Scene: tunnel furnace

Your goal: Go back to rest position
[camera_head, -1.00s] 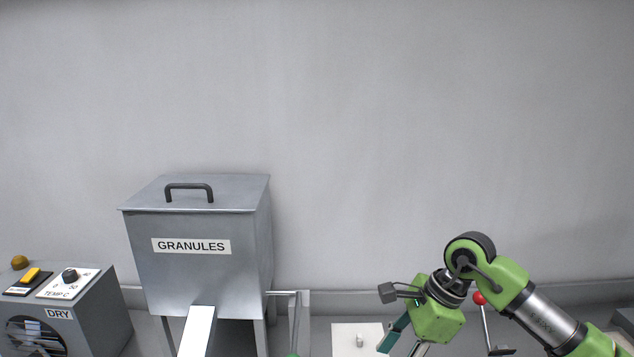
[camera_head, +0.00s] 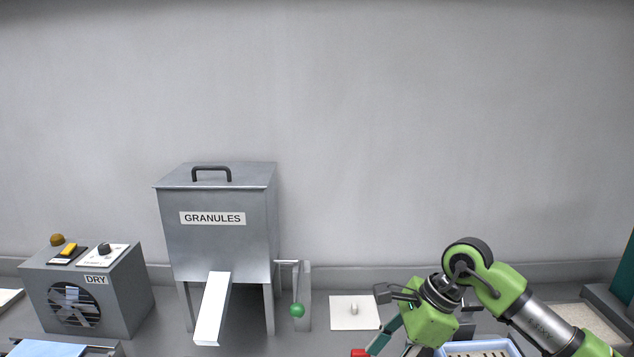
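My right arm comes in from the right, and its green wrist (camera_head: 430,322) is bent downward over the bench. A teal finger part of my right gripper (camera_head: 385,333) points down and left. The rest of the gripper is hidden behind the wrist or cut off by the bottom edge, so its opening does not show. My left gripper is not in view.
A grey GRANULES hopper (camera_head: 220,245) with a white chute (camera_head: 213,310) stands left of centre, beside a green-knobbed lever (camera_head: 297,310). A grey DRY unit (camera_head: 120,300) is farther left. A white plate (camera_head: 354,312) and a blue-rimmed tray (camera_head: 478,346) lie near my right wrist.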

